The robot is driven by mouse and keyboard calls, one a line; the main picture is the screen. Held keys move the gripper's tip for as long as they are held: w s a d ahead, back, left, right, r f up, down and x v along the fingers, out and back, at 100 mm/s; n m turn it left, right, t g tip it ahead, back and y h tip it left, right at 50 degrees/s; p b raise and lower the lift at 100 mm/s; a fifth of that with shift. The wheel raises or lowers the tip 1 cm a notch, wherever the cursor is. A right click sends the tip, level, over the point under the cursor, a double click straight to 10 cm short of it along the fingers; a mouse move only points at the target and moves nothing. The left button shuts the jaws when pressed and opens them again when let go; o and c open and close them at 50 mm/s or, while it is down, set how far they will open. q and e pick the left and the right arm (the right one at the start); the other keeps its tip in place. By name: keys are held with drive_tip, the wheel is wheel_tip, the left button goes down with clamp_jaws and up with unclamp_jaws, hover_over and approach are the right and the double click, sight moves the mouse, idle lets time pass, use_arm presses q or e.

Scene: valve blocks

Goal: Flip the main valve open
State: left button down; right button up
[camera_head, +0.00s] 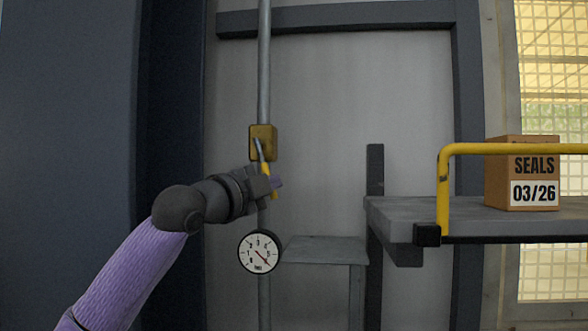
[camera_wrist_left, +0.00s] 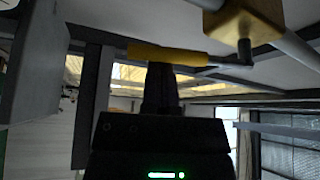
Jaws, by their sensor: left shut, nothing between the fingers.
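The main valve is a brass-coloured block (camera_head: 263,142) on a vertical grey pipe. Its lever has a grey stem and a yellow handle (camera_head: 267,178), and points down, its lower end tilted slightly right. My left gripper (camera_head: 277,183) is shut and empty at the handle, which partly shows in front of it. In the left wrist view the block (camera_wrist_left: 245,25) is at the upper right. The yellow handle (camera_wrist_left: 165,55) lies across the tips of my closed dark fingers (camera_wrist_left: 160,72). I cannot tell whether they touch. My right gripper is not in view.
A round pressure gauge (camera_head: 259,252) sits on the pipe below my gripper. A small grey shelf (camera_head: 325,250) is beside it. At right, a grey platform (camera_head: 400,215) with a yellow rail (camera_head: 510,148) holds a cardboard box (camera_head: 535,170) marked SEALS 03/26. A dark cabinet-like panel (camera_head: 70,120) stands at left.

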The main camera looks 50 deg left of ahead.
use_arm(q)
drive_tip(key=shift+s+a+f+b, duration=0.25)
drive_tip(key=shift+s+a+b, duration=0.35)
drive_tip(key=shift+a+b, duration=0.1)
drive_tip(key=shift+a, duration=0.1)
wheel_tip(320, 180, up, 10)
drive_tip(key=p, duration=0.7)
idle(0.4)
